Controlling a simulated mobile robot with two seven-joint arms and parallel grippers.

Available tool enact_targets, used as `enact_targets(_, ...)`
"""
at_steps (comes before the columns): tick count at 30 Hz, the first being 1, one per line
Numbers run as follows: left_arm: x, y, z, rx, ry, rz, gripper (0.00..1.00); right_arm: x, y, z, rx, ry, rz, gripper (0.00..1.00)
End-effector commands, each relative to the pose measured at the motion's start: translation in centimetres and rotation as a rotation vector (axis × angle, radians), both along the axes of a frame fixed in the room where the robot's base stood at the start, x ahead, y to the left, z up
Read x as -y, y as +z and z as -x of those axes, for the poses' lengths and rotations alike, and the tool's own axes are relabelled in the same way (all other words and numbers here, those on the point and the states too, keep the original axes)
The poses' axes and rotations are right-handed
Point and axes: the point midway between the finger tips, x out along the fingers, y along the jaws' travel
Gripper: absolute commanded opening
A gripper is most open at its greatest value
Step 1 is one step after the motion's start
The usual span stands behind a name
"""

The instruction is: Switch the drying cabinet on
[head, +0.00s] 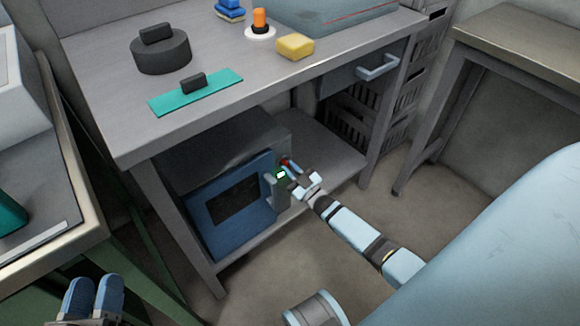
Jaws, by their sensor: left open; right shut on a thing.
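The drying cabinet (203,160) stands on the lower shelf of the workbench. It has a blue door (200,214) with a dark window, and the door looks shut. To the right of the door is a narrow control panel (281,177) with a small lit green-white spot and a red part (284,161). My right gripper (288,172) is at this panel, shut on a small part there. Its fingers hide most of that part, so I cannot tell its position. My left gripper (93,295) is open and empty at the lower left, far from the cabinet.
On the workbench (110,105) lie a dark round reel (161,53), a teal mat (215,90) with a dark block, a yellow block (295,46) and an orange-and-black item (260,20) on a white base. A drawer (365,72) is above the shelf's right side. Another table (520,45) stands right.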

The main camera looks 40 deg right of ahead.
Motion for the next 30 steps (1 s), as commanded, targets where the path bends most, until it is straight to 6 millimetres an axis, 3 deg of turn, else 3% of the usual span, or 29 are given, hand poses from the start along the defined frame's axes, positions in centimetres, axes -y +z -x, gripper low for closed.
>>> enact_targets(12,-0.1,0.8,0.1,0.025,0.009,0.010,0.43,-0.1,0.0,0.0,-0.022,-0.002,-0.243,0.00)
enact_targets(30,-0.1,1.3,0.0,0.040,0.012,0.018,0.43,-0.1,-0.1,0.0,-0.025,-0.001,-0.301,0.00)
